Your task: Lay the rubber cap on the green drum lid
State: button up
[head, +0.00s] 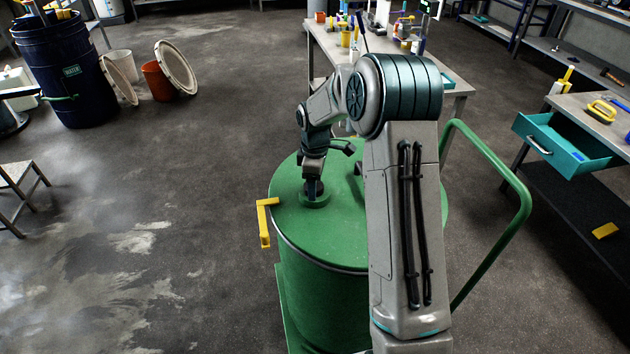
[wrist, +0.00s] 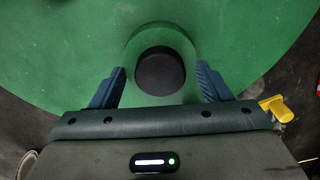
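The green drum lid (head: 335,236) tops a green drum in the middle of the head view. It also fills most of the wrist view (wrist: 70,50). The black round rubber cap (wrist: 160,71) lies within a raised green ring on the lid in the wrist view. My gripper (wrist: 160,82) is over the lid with its two blue fingers apart, one on each side of the cap, with gaps between fingers and cap. In the head view my gripper (head: 314,190) points down at the ring, and the cap is hard to make out.
A yellow clamp (head: 265,220) sits at the lid's left rim. A green handle rail (head: 510,185) rises at the drum's right. A workbench (head: 455,75) with bottles stands behind, and an open teal drawer (head: 545,150) juts out at right.

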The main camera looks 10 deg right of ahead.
notch_tip(320, 180, up, 13)
jog(key=s+r+m, duration=0.3)
jog(key=s+r, duration=0.1)
jog(key=s, duration=0.3)
jog(key=s+m+t, duration=0.3)
jog(key=s+m, duration=0.7)
jog(key=s, duration=1.4)
jog(key=shift+f, duration=0.4)
jog(key=shift+s, duration=0.1)
